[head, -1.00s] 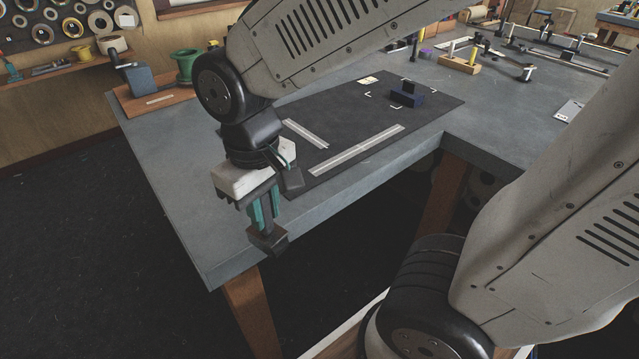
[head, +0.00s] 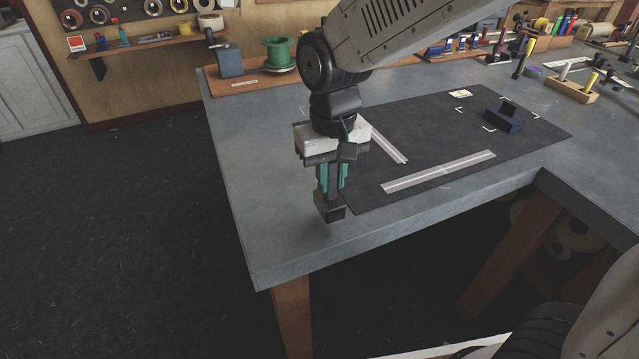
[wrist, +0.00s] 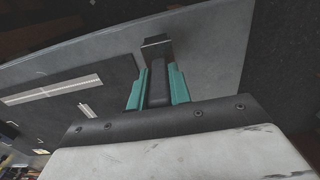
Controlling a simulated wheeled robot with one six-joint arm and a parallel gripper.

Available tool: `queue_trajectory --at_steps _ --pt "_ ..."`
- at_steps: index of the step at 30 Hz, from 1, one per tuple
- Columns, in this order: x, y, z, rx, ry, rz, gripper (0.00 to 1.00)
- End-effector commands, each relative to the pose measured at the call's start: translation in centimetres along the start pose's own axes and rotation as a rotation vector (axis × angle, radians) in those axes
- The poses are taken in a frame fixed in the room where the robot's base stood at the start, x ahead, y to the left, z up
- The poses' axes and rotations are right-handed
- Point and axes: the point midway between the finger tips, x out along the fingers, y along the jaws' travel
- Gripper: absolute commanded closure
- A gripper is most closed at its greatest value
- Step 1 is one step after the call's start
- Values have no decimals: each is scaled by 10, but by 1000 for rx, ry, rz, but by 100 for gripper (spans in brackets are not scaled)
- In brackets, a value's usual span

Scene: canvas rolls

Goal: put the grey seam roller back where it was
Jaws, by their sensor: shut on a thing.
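My gripper (head: 331,178) points down over the near left part of the grey table. Its teal fingers are shut on a dark grey tool with a handle and a boxy head (head: 330,208), which looks like the grey seam roller. In the wrist view the handle (wrist: 157,90) sits between the teal fingers, and the head (wrist: 157,46) sticks out past their tips. The tool hangs just left of the dark mat's near left corner. I cannot tell whether its head touches the table.
The dark mat (head: 440,150) carries two pale strips (head: 438,172) and a dark blue block (head: 503,121) among white corner marks. A wooden board (head: 250,84) at the back left holds a grey-blue block (head: 229,62) and a green spool (head: 279,54). The table's left side is clear.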

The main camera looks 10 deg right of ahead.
Motion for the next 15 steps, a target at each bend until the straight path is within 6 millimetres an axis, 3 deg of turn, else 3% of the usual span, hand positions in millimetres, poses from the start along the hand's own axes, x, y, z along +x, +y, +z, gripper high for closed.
queue_trajectory --at_steps 3,10,15 --pt "2 -8 -16 0 1 0 100" --pt "3 -15 -30 1 1 0 100" --pt "30 -14 -29 2 -3 1 100"
